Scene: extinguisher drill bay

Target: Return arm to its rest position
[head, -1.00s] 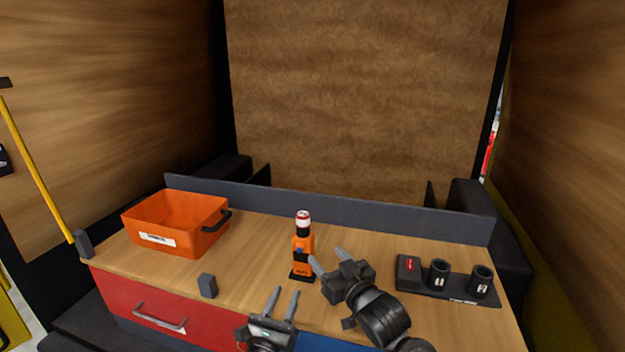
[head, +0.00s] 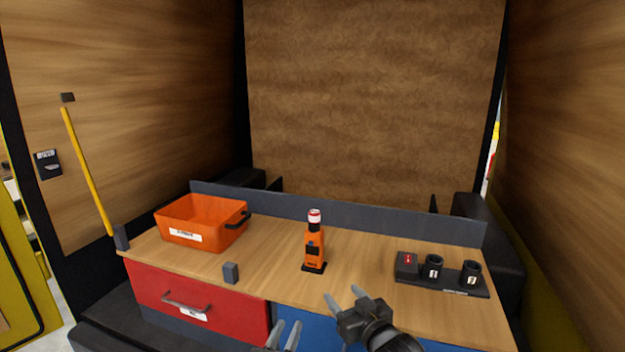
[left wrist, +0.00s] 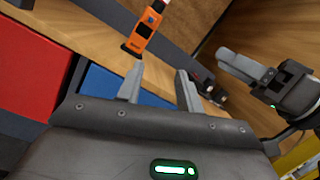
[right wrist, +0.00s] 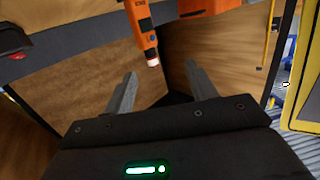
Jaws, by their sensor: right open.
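My right gripper (head: 343,296) is open and empty in the head view, in front of the workbench's (head: 375,270) front edge. In the right wrist view its fingers (right wrist: 159,82) stand wide apart with nothing between them. My left gripper (head: 285,333) is low at the bottom edge of the head view. Its fingers are apart and empty in the left wrist view (left wrist: 160,84). An orange handheld device (head: 314,247) with a red-and-white top stands upright on the bench, apart from both grippers. It also shows in the left wrist view (left wrist: 143,32) and right wrist view (right wrist: 143,30).
An orange bin (head: 190,229) stands at the bench's left end. A small grey block (head: 231,273) sits near the front edge. A black holder (head: 446,283) with two cups is at the right. Red (head: 205,305) and blue drawer fronts lie below.

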